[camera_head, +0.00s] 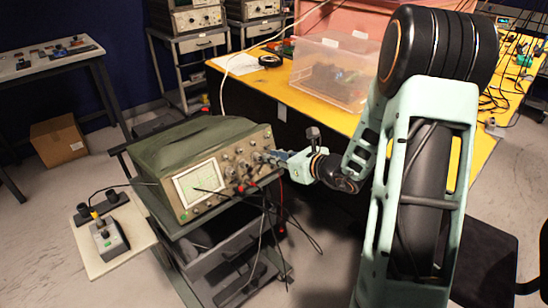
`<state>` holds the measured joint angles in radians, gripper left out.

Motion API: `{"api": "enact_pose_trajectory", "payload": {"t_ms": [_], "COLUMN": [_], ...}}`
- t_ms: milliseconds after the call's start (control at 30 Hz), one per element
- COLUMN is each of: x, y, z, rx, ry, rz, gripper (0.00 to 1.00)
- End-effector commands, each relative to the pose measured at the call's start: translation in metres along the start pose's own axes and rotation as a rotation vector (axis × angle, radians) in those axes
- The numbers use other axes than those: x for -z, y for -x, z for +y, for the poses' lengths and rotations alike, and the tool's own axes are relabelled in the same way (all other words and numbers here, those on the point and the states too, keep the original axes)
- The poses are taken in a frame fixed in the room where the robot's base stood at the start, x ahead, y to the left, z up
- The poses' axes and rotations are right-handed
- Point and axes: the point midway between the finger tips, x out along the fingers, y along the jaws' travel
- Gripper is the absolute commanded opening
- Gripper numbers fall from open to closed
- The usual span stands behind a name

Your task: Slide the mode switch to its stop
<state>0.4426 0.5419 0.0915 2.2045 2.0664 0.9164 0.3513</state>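A green oscilloscope (205,160) stands on a dark cart, its lit screen (200,182) and control panel (240,165) facing the front right. My gripper (276,157) is at the right edge of this panel, close to the upper right controls. Its fingertips are small and partly merge with the knobs and cable plugs. I cannot tell whether they touch a control or how far apart they are. The mode switch cannot be told apart from the other small controls on the panel, and its position is not readable.
Cables hang from the panel over the cart's shelf (235,255). A small control box (109,238) sits on a pale board at the left. A yellow table (300,105) with a clear plastic bin (335,72) stands behind my arm. A cardboard box (58,140) lies on the floor.

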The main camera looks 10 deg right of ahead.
Motion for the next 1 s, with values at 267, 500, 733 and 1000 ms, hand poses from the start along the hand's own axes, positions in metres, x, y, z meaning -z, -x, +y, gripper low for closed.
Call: {"api": "enact_pose_trajectory", "payload": {"t_ms": [267, 500, 733, 1000], "x": [0.0000, 0.0001, 0.0002, 0.0010], "y": [-0.0009, -0.0007, -0.0005, -0.0005], "z": [0.0001, 0.0001, 0.0000, -0.0088], "rx": [0.000, 0.000, 0.000, 0.001], "ry": [0.001, 0.001, 0.001, 0.001], "rz": [0.000, 0.001, 0.001, 0.002], "gripper": [0.11, 0.00, 0.00, 0.00]}}
